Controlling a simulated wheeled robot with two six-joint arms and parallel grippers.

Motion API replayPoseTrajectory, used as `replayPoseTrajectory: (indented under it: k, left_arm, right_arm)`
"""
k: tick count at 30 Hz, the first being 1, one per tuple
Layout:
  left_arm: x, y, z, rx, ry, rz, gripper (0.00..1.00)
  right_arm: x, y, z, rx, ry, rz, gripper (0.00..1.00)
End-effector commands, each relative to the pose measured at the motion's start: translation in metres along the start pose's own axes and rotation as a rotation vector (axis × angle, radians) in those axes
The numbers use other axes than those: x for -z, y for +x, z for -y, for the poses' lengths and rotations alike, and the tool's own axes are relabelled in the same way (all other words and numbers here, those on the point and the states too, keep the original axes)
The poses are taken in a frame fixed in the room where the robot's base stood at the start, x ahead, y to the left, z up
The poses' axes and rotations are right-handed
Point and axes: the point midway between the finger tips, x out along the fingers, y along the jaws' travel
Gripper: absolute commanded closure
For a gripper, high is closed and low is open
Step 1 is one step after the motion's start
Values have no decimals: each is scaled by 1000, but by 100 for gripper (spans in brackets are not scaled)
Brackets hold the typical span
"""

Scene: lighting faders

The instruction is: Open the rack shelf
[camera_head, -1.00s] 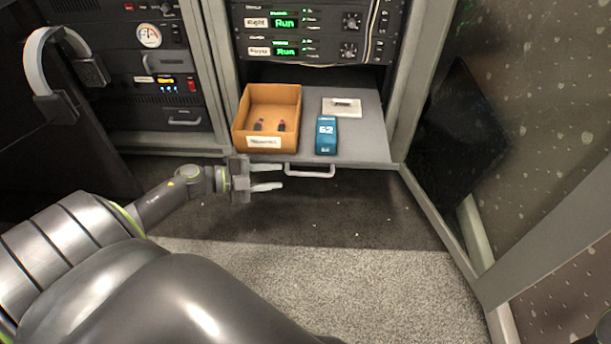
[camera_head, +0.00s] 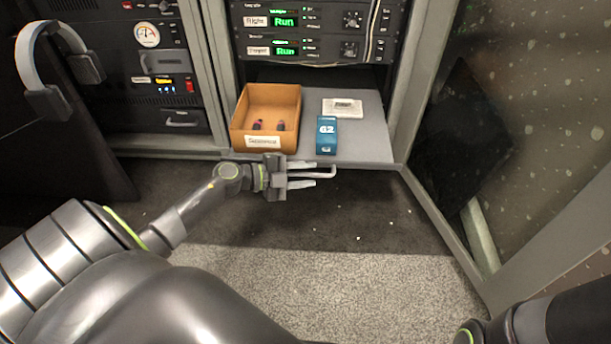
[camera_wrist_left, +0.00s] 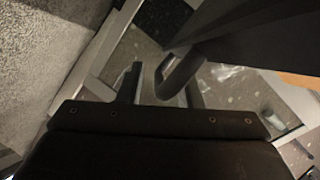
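The rack shelf (camera_head: 360,140) is a grey sliding board under the rack units, and it sticks out toward me. Its silver bar handle (camera_head: 331,174) is on the front edge. My left gripper (camera_head: 308,174) is at the handle with its fingers pointing right. The fingers are apart, and part of the handle is hidden behind them. The left wrist view shows the curved handle (camera_wrist_left: 178,78) close to the fingers, with a gap still visible. My right gripper is out of view; only a dark part of my right arm shows at the bottom right.
On the shelf are a cardboard box (camera_head: 267,105) with small dark items in it, a blue box (camera_head: 327,134) marked 62 and a small pale item (camera_head: 342,106). A rack door or panel (camera_head: 530,140) stands at the right. The carpet (camera_head: 330,270) in front is clear.

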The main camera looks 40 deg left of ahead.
Motion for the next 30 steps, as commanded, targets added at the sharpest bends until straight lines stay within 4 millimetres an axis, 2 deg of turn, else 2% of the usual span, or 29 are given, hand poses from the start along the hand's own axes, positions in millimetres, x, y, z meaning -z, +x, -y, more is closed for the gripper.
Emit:
replayPoseTrajectory:
  k: [11, 18, 27, 30]
  left_arm:
    - [0, 3, 0, 0, 1, 0, 67]
    - [0, 3, 0, -1, 1, 0, 99]
    - [-1, 3, 0, -1, 1, 1, 100]
    - [-6, 6, 5, 0, 1, 2, 100]
  right_arm:
    - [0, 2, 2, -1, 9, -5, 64]
    - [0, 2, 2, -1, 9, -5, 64]
    - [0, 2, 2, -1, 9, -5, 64]
    - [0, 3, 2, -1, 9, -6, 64]
